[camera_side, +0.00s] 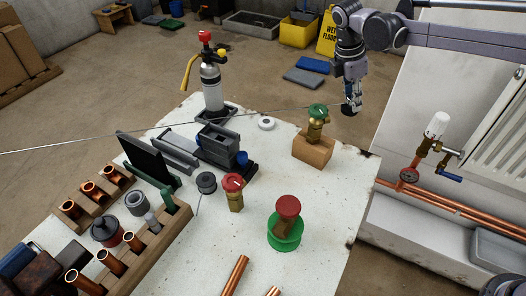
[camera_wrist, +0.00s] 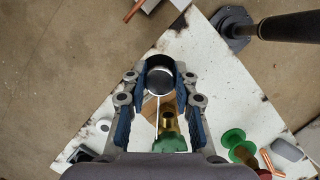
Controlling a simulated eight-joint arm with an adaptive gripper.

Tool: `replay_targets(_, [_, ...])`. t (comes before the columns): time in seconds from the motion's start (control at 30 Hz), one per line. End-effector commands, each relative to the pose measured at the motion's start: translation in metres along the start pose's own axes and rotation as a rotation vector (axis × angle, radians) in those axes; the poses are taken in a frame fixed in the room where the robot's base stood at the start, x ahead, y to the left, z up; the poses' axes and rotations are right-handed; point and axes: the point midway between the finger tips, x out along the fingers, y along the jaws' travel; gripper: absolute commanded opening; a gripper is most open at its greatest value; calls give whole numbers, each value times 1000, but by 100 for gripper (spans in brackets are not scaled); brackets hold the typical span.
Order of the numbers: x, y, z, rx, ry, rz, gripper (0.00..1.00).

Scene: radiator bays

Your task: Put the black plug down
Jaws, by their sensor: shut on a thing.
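The black plug (camera_wrist: 160,82) is a short dark cylinder with a pale inner face in the wrist view. My gripper (camera_wrist: 160,76) has its two blue-padded fingers on either side of it and is shut on it. In the side view my gripper (camera_side: 351,105) hangs in the air near the table's far right edge, with a dark object at its tips. A thin pale rod or line runs from the plug in the wrist view. The plug's underside is hidden.
A brass valve with a green cap (camera_side: 317,111) stands on a wooden block (camera_side: 313,152) near the gripper. A red-capped valve (camera_side: 233,185), green spool (camera_side: 285,236) and dark grey cylinder (camera_side: 206,183) stand on the white table (camera_side: 335,185). Bare tabletop lies between them.

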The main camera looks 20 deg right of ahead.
Motion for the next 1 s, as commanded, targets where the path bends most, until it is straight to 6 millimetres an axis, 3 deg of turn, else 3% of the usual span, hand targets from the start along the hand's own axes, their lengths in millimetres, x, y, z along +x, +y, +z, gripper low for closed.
replay_targets(0.4, [-4,-62,69,783,-2,-234,0])
replay_targets(0.57, [-8,-82,82,1055,-5,-318,0])
replay_targets(0.67, [-12,-86,75,1194,-6,-359,0])
replay_targets(0.77, [-18,-83,53,1309,-3,-392,0])
replay_targets(1.0, [-38,-72,-18,1563,3,-464,0])
